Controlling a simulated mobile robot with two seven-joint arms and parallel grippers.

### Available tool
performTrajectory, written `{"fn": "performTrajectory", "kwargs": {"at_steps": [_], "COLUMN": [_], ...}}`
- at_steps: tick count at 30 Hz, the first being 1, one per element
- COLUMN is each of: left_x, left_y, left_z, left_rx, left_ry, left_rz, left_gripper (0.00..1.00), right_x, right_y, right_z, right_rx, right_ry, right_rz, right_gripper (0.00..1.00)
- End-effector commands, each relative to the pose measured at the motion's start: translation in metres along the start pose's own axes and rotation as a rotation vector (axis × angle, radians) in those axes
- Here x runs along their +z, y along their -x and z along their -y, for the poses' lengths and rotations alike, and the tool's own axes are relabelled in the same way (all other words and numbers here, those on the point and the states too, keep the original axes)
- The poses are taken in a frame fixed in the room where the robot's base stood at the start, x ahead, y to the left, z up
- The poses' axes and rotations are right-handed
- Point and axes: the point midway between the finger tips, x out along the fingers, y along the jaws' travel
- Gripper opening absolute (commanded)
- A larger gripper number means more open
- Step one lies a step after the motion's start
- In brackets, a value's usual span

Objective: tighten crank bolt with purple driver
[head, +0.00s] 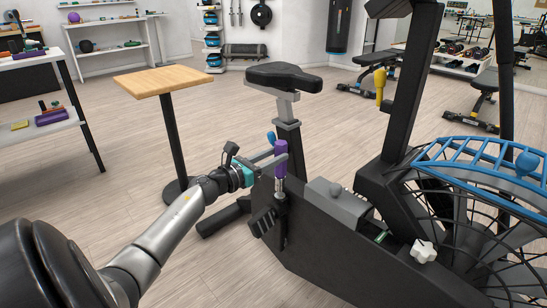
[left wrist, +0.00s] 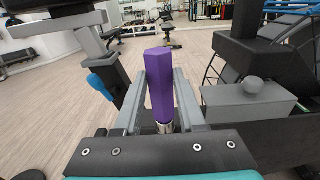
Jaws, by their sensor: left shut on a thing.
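The purple driver (head: 281,160) stands nearly upright, with its silver shaft pointing down beside the black frame of the exercise bike (head: 320,248). My left gripper (head: 272,158) is shut on the driver's purple handle. In the left wrist view the purple driver (left wrist: 159,82) rises between the two grey fingers of my left gripper (left wrist: 160,100). A crank arm and pedal (head: 265,222) are just below the shaft. The driver's tip meets or nears the crank there, but the crank bolt is hidden, so I cannot tell whether they touch. My right gripper is not in view.
A grey box with a round knob (head: 337,200) sits on the bike frame right of the driver. The bike's seat (head: 284,77) rises behind it, and the blue-caged wheel (head: 480,165) is at right. A wooden-topped stand (head: 163,81) is at left. Floor between is clear.

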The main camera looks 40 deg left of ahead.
Motion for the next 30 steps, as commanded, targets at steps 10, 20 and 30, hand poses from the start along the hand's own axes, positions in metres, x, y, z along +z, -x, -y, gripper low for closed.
{"fn": "performTrajectory", "kwargs": {"at_steps": [10, 20, 30], "left_x": [0.028, 0.05, 0.05], "left_y": [0.0, 0.0, 0.0], "left_z": [0.0, 0.0, 0.0], "left_rx": [0.0, 0.0, 0.002], "left_ry": [0.001, -0.001, 0.001], "left_rz": [0.001, 0.001, 0.001], "left_gripper": [0.0, 0.0, 0.0], "right_x": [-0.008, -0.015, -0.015], "right_y": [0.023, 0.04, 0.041], "right_z": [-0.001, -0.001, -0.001], "right_rx": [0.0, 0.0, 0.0], "right_ry": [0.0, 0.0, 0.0], "right_rz": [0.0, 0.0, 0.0], "right_gripper": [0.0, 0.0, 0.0]}}
